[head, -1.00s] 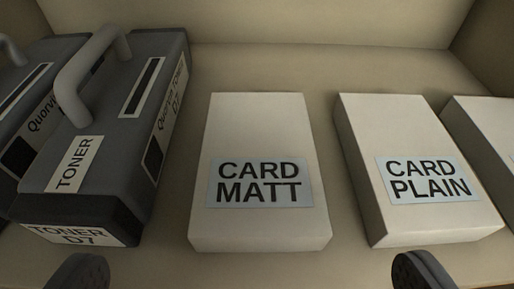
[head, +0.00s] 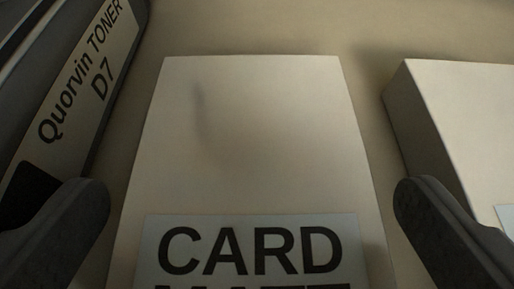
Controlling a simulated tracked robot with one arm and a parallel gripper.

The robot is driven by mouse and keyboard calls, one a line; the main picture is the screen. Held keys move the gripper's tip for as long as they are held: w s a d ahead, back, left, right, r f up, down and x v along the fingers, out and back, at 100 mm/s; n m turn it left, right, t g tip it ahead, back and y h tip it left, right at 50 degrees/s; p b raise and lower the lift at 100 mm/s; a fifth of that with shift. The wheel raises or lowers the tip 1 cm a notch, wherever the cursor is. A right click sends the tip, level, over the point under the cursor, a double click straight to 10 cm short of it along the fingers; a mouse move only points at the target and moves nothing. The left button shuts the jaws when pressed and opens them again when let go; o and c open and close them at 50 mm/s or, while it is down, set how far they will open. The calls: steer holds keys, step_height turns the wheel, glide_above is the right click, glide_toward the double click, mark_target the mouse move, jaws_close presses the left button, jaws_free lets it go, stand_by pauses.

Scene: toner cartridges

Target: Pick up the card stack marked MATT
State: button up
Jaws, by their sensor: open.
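The card stack marked MATT (head: 255,140) is a white block lying flat on the shelf, in the middle of the head view. Its pale label shows CARD in full, and the lower word is cut off by the bottom edge of the picture. My gripper (head: 252,205) is open, with one dark finger at the left of the stack and the other at the right. Both fingers look apart from the stack, with a narrow gap on each side. How far down the fingers reach beside it I cannot tell.
A dark toner cartridge (head: 75,100) marked Quorvin TONER D7 stands close at the left, behind the left finger. Another white card stack (head: 460,120) stands at the right, close to the right finger. Bare shelf (head: 270,25) shows behind the MATT stack.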

steer(key=shift+w+f, duration=0.3)
steer(key=shift+w, duration=0.3)
steer(key=shift+a+r, duration=0.1)
steer(key=c, duration=1.2)
